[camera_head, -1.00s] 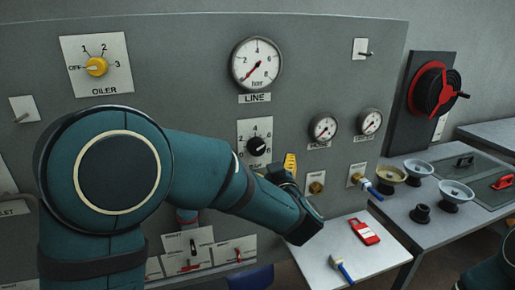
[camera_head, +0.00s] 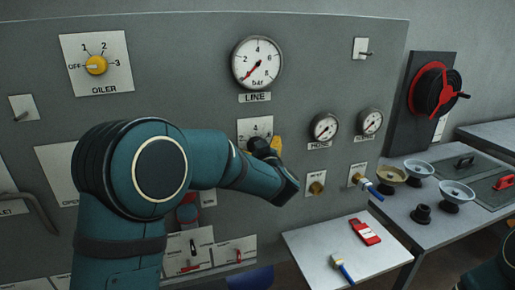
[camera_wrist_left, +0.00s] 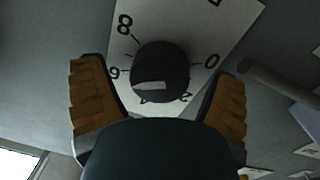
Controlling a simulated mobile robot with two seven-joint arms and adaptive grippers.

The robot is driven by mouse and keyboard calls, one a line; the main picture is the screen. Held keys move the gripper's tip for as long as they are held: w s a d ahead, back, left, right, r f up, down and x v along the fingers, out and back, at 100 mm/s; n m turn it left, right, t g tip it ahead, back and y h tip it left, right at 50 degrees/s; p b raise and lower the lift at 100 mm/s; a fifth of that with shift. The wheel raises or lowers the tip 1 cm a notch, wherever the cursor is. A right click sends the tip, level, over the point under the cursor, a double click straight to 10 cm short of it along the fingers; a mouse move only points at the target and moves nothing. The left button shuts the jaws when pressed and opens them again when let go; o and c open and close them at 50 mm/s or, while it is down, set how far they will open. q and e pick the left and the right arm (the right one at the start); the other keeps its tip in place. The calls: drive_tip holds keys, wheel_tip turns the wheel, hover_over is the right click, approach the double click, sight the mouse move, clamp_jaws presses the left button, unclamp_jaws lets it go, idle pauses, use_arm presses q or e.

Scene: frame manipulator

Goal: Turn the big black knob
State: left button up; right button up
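The big black knob (camera_wrist_left: 160,68) sits on a white dial plate (camera_wrist_left: 205,28) with numbers around it. In the left wrist view it is between the yellow fingers of my left gripper (camera_wrist_left: 160,92), one finger on each side with gaps to the knob. The left gripper is open. In the head view my left gripper (camera_head: 268,146) is in front of the dial plate (camera_head: 255,127) and covers its lower part, so the knob is mostly hidden there. My right gripper is out of view.
The yellow oiler knob (camera_head: 96,65) is at upper left of the panel, and the line gauge (camera_head: 257,63) is above the dial. Two small gauges and brass fittings (camera_head: 316,188) are to the right. A red device (camera_head: 364,231) lies on the white table (camera_head: 310,244).

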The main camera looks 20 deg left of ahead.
use_arm(q)
drive_tip(key=c, duration=1.2)
